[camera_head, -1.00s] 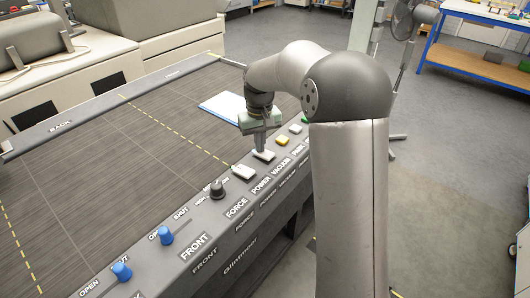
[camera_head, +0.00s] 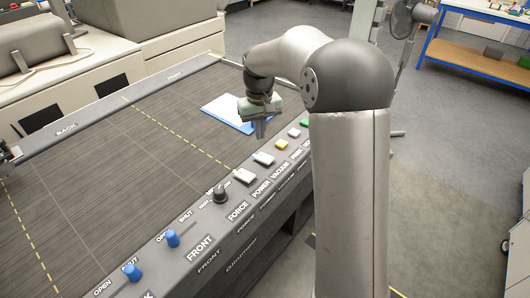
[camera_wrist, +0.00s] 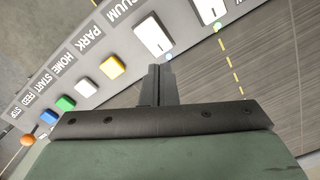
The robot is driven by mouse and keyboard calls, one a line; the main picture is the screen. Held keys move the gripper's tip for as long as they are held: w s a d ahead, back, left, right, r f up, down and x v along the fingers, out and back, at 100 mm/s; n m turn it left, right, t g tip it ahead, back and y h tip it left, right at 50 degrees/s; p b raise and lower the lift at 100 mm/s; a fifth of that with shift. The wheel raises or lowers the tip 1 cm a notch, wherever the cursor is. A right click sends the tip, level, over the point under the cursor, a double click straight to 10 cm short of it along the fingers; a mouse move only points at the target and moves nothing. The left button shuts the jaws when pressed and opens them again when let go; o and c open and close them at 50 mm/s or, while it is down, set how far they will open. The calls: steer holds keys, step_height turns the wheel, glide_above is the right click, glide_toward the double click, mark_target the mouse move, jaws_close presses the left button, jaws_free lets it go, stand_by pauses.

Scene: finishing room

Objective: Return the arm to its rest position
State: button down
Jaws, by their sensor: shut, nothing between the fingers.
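My gripper (camera_head: 260,130) hangs above the machine's front control panel in the head view, its fingers shut and empty. It points down, a little above and behind the row of buttons, apart from them. In the wrist view my gripper's closed fingertips (camera_wrist: 158,72) show close to a white rectangular button (camera_wrist: 152,36). The arm bends over from the right side of the head view.
The panel (camera_head: 205,235) carries white buttons (camera_head: 243,176), a yellow button (camera_head: 282,145), a black knob (camera_head: 220,194) and blue levers (camera_head: 172,238). A fan (camera_head: 405,20) stands behind on the right.

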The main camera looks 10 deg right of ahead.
stand_by(0.4)
steer(key=s+f+m, duration=0.1)
steer(key=s, duration=3.1)
steer(key=shift+s+a+f+t, duration=0.15)
steer(key=shift+a+t, duration=0.1)
steer(key=shift+t, duration=0.05)
